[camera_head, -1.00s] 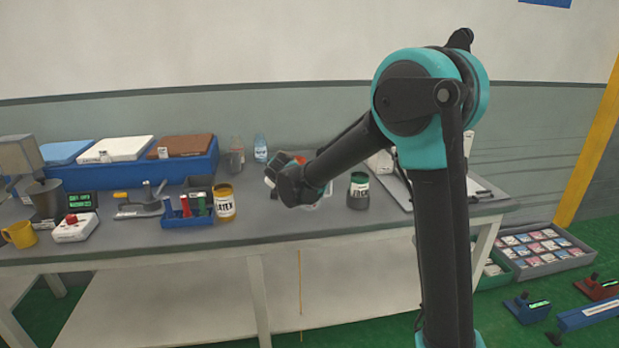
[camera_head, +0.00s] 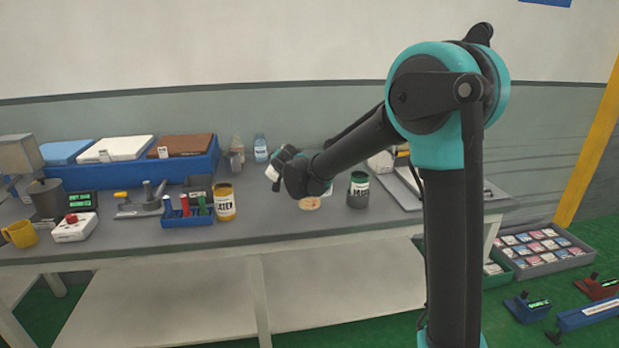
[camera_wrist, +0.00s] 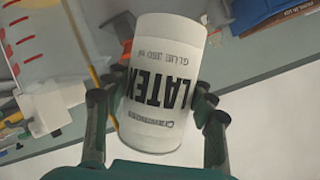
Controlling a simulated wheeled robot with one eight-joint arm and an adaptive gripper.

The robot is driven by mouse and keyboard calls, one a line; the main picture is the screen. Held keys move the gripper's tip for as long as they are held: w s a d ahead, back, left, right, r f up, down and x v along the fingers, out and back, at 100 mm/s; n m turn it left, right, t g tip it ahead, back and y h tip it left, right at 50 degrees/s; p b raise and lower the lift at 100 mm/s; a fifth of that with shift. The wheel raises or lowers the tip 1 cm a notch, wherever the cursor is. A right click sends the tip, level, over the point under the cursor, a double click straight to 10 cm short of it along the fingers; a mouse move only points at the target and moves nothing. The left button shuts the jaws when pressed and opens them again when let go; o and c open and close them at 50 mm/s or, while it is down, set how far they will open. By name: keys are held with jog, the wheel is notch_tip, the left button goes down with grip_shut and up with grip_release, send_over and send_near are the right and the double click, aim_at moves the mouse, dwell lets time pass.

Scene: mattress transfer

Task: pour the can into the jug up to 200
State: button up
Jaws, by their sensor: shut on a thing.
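In the head view my gripper (camera_head: 281,166) is above the bench, with a small white part of the can (camera_head: 271,173) showing. A clear container with red marks, apparently the jug (camera_wrist: 42,35), is at the left of the wrist view, cut by the edge. In the head view a pale round thing (camera_head: 310,203) shows below my wrist, mostly hidden. The scale marks and fill level cannot be read.
A yellow LATEX container (camera_head: 225,203) and a dark green-lidded jar (camera_head: 358,190) flank the wrist on the bench (camera_head: 240,236). A blue rack (camera_head: 188,217), a clear bottle (camera_head: 260,148) and blue trays (camera_head: 125,173) stand left and behind. The front edge is clear.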

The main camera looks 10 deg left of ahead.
jog(key=shift+d+r, duration=0.25)
jog(key=shift+r, duration=0.2)
jog(key=shift+d+f+m+y, duration=0.1)
jog(key=shift+f+m+y, duration=0.2)
jog(key=shift+m+y, duration=0.4)
dwell(0.9)
jog(key=shift+f+m+y+p, duration=0.5)
jog(key=shift+m+y+p, duration=0.35)
jog(key=shift+m, duration=0.35)
dwell(2.3)
jog(key=shift+r+m+y, duration=0.45)
jog(key=shift+r+m, duration=0.05)
jog(key=shift+m, duration=0.1)
dwell(2.0)
